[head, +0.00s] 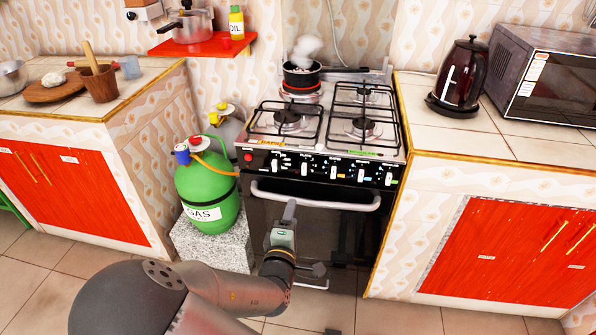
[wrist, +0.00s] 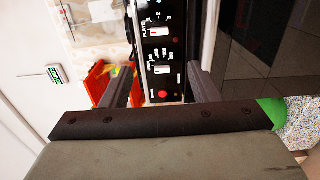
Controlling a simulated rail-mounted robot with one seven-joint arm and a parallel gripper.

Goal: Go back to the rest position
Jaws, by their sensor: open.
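My gripper (head: 289,211) is in front of the stove's oven door, at the end of my arm, which reaches in from the bottom of the head view. Its tip overlaps the oven handle (head: 340,205) in the picture; I cannot tell how far apart they are. In the wrist view the two fingers of my gripper (wrist: 160,82) stand apart with nothing held between them. The stove's knob panel (wrist: 158,52) shows beyond and between them, turned sideways. The stove (head: 322,168) has a dark oven door, which is shut.
A green gas cylinder (head: 207,190) stands on a speckled block (head: 212,245) left of the stove. A steaming pot (head: 301,78) sits on a back burner. Counters with red doors flank the stove; the right one holds a kettle (head: 460,75) and microwave (head: 550,75). The tiled floor in front looks clear.

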